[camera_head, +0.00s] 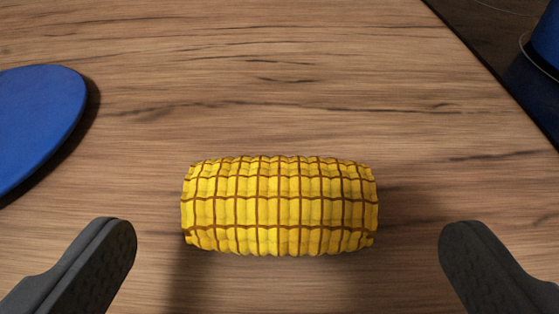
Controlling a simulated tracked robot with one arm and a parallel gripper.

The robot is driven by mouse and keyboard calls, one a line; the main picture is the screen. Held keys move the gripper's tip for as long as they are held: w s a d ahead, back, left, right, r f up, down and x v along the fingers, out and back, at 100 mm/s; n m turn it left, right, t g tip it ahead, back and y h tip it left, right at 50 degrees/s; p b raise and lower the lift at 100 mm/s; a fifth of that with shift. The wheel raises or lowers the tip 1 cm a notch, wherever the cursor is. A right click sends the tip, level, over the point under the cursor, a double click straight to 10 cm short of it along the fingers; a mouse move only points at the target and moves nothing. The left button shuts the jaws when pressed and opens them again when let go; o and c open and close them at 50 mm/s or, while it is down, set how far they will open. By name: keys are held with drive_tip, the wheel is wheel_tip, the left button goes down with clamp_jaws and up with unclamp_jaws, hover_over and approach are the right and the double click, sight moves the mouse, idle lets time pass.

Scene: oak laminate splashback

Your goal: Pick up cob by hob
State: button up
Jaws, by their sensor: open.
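A yellow corn cob (279,206) with brown lines between its kernels lies on its side on the wooden worktop, its length running left to right. My gripper (288,245) is open, with one dark grey finger to the left of the cob and one to the right. The cob lies between the lines of the two fingers, with a gap at each end, and neither finger appears to touch it. The black hob (487,38) shows at the upper right corner.
A blue round plate or board (36,118) lies at the left edge, partly out of view. A blue pot-like object (545,40) stands on the hob at the right edge, cut off by the frame. The wooden worktop (270,80) behind the cob is clear.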

sight(279, 230)
drive_tip(key=shift+f+b+x, duration=0.15)
drive_tip(key=shift+b+x, duration=0.3)
drive_tip(key=shift+x, duration=1)
drive_tip(key=shift+f+b+x, duration=0.1)
drive_tip(key=shift+b+x, duration=0.3)
drive_tip(key=shift+x, duration=1.05)
drive_tip(key=shift+s+a, duration=0.1)
drive_tip(key=shift+a, duration=0.05)
drive_tip(key=c, duration=1.1)
